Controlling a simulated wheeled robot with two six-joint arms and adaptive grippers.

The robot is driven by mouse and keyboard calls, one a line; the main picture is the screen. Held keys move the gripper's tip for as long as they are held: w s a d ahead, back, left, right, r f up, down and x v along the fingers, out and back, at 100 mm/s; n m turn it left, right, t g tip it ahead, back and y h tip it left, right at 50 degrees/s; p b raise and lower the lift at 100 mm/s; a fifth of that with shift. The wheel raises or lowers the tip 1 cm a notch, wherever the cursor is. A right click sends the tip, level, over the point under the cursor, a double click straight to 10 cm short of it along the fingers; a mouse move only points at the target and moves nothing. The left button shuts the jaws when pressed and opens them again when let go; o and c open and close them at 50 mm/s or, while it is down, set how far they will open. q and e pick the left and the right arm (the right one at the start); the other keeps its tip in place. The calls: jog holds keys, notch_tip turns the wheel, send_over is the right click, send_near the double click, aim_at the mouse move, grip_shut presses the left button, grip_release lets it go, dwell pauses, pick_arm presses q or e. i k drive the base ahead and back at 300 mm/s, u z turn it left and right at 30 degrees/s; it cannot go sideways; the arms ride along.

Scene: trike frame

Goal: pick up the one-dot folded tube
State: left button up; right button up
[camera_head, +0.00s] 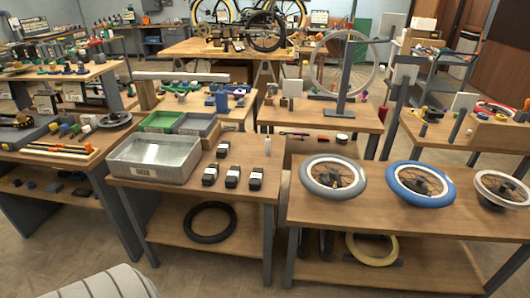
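Several small dark bundles with pale bands, which look like folded tubes, lie on the middle wooden table. Three sit in a row near its front: a left one (210,174), a middle one (231,178) and a right one (256,179). Another dark bundle (222,150) lies behind them. The dot marks are too small to read, so I cannot tell which has one dot. Neither of my grippers is in view.
A grey metal tray (152,158) stands left of the bundles, with green (160,121) and grey bins behind. Grey (333,177) and blue-rimmed (420,183) wheels lie on the right table. A black tire (210,222) lies on the lower shelf.

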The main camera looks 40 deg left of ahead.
aim_at(210, 177)
jog(key=i, duration=1)
jog(key=u, duration=1.1)
jog(key=i, duration=0.55)
jog(key=u, duration=0.65)
